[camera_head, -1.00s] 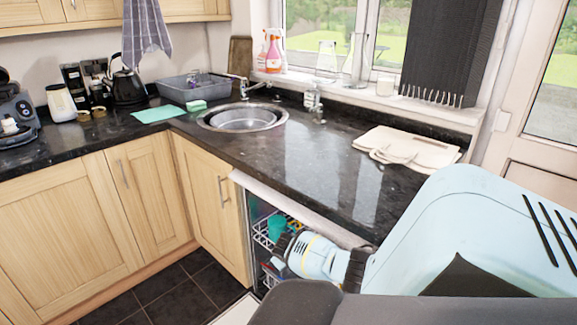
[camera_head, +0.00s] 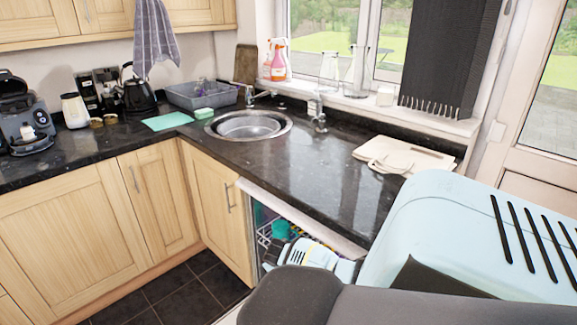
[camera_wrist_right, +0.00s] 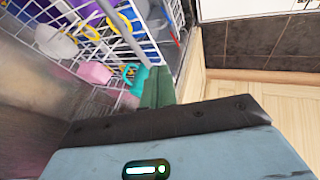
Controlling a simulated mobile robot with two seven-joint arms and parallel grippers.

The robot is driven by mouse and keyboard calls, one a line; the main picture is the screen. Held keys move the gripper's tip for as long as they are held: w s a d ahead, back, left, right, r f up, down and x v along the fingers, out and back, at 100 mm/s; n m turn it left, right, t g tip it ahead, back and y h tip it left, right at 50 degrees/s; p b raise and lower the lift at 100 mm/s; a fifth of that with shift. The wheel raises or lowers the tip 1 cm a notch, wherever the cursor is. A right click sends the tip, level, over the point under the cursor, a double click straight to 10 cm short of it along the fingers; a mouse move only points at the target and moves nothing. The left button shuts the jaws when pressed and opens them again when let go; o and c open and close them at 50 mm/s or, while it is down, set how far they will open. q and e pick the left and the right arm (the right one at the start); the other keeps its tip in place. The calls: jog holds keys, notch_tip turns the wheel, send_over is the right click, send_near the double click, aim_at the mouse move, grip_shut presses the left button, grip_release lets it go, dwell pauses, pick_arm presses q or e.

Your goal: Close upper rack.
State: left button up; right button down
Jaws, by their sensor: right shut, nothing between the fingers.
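The dishwasher under the counter is open, and a white wire rack (camera_head: 264,232) shows inside its opening. In the right wrist view this rack (camera_wrist_right: 125,32) appears as white wire walls with coloured items in it. I take it for the upper rack, and it is partly hidden by my arm in the head view. My right gripper, its green fingers together (camera_wrist_right: 157,90), is shut and empty close to the rack's front edge. I cannot tell whether it touches. In the head view the hand is at the opening, its fingertips hard to make out. My left gripper is not in view.
A teal item (camera_head: 280,229) and other dishes sit in the rack. The black counter (camera_head: 290,165) overhangs the opening, with a sink (camera_head: 248,125) to the left. A wooden cabinet (camera_head: 222,205) borders the opening. Dark floor tiles (camera_head: 190,285) are clear.

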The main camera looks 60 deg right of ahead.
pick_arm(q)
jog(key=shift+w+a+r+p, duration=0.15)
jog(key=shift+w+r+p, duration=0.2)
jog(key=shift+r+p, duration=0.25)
pick_arm(e)
jog(key=v, duration=0.3)
jog(key=shift+a+r, duration=0.2)
jog(key=s+a+f+n+g+h, duration=0.1)
jog(key=s+a+f+n+g, duration=0.2)
jog(key=s+n, duration=0.6)
jog(key=s+a+n+g+h, duration=0.25)
jog(key=s+a+n, duration=0.4)
jog(key=n, duration=0.35)
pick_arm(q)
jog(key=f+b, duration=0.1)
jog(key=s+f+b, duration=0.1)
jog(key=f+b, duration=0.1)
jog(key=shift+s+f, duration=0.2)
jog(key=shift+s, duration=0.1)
pick_arm(e)
jog(key=s+d+r+x, duration=0.1)
jog(key=x, duration=1.3)
jog(key=shift+r+y, duration=0.35)
jog(key=shift+y, duration=0.1)
